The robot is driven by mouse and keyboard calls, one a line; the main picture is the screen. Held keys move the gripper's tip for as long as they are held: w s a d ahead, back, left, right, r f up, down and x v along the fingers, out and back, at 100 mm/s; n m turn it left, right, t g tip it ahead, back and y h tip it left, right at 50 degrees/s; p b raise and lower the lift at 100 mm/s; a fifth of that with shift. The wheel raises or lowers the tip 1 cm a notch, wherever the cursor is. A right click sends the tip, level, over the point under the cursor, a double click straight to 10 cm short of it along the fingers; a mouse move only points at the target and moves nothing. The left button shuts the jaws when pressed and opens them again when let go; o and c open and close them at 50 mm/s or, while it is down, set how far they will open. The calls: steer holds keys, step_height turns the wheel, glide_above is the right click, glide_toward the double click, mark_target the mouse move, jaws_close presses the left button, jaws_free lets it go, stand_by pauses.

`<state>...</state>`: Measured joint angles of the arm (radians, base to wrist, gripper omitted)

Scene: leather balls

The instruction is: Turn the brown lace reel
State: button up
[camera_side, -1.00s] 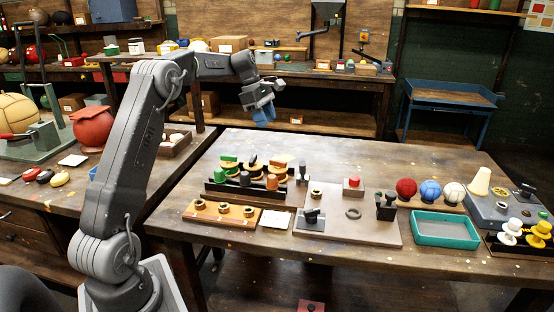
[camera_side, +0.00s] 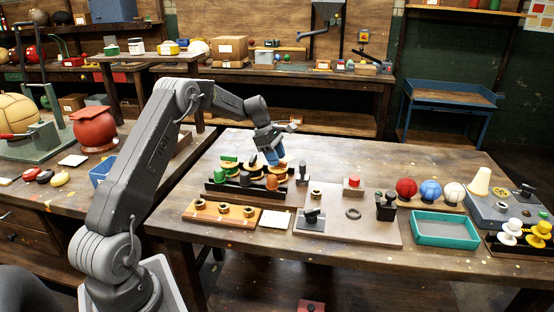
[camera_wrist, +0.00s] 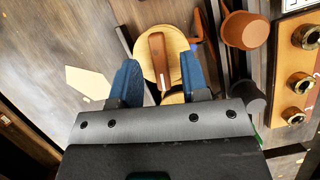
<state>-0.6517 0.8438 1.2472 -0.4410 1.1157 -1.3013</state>
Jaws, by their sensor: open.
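The brown lace reel shows in the wrist view as a pale wooden disc with a brown bar across it (camera_wrist: 157,50). In the side view the reel (camera_side: 279,173) is at the right end of the dark rack, partly hidden. My gripper (camera_side: 274,160) hangs just above it, tilted, with blue fingers. In the wrist view the gripper (camera_wrist: 158,66) is open, one finger on each side of the reel's bar. I cannot tell whether the fingers touch the reel. A brown peg (camera_side: 272,183) stands in front of the reel and shows as a brown cup shape (camera_wrist: 244,30).
Other reels and green and dark pegs (camera_side: 245,178) share the rack. A dark upright handle (camera_side: 303,172) stands close to the right. An orange strip with brass rings (camera_side: 222,211) lies in front. The table behind the rack is clear.

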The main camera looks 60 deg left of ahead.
steer(key=shift+w+d+f, duration=0.1)
steer(key=shift+d+f, duration=0.05)
steer(key=shift+f, duration=0.3)
jaws_close()
